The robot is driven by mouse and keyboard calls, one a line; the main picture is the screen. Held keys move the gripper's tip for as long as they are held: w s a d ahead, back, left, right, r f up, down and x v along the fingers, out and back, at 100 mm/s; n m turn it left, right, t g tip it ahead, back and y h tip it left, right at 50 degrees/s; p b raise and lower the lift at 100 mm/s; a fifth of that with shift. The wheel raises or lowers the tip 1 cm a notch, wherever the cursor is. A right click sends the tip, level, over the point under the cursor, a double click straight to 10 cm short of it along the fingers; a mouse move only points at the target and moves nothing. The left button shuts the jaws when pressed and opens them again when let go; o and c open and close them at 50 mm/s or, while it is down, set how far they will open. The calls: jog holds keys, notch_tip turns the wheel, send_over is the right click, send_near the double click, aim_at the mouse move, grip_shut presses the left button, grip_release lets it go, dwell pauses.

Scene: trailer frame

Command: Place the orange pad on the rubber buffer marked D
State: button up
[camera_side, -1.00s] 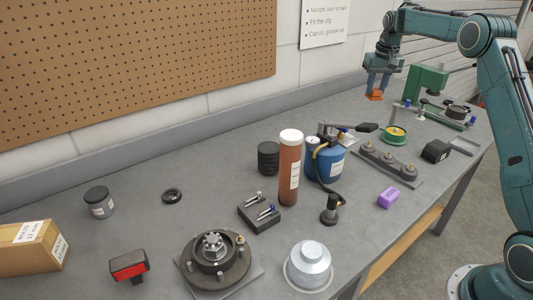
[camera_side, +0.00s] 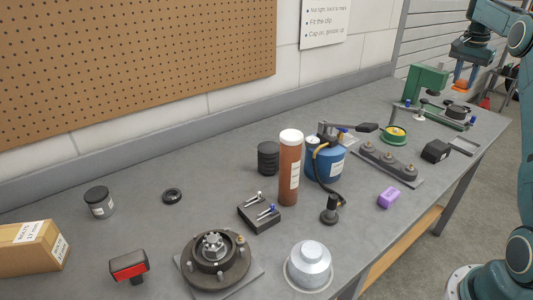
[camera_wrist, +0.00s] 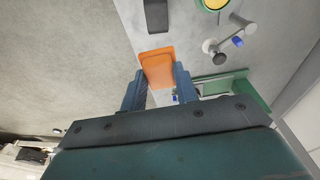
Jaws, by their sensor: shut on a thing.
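In the wrist view, my gripper's blue fingers (camera_wrist: 160,82) are shut on the flat orange pad (camera_wrist: 157,63), which sticks out past the fingertips. A little of the orange pad (camera_side: 457,84) shows in the side view. A grey plate (camera_side: 415,181) carries dark, round, buffer-like mounts with small metal tops (camera_side: 387,158), to the left of and below my gripper. I cannot read a letter D on any of them.
A green clamp-like fixture (camera_side: 427,80) stands near my gripper. A green and yellow dish (camera_side: 393,135), a black block (camera_side: 436,151) and a purple block (camera_side: 388,197) lie near the plate. A tall brown cylinder (camera_side: 289,168) and a blue canister (camera_side: 326,165) stand left of it.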

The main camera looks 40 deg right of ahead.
jog(key=shift+f, duration=0.15)
jog(key=shift+s+d+f, duration=0.1)
jog(key=shift+f, duration=0.4)
send_over(440, 144)
jog(key=f, duration=1.4)
jog(key=shift+a+f, duration=0.25)
jog(key=shift+a, duration=0.1)
jog(key=shift+f, duration=0.1)
jog(key=shift+f, duration=2)
jog(key=shift+f, duration=0.1)
jog(key=o, duration=1)
jog(key=shift+c, duration=0.2)
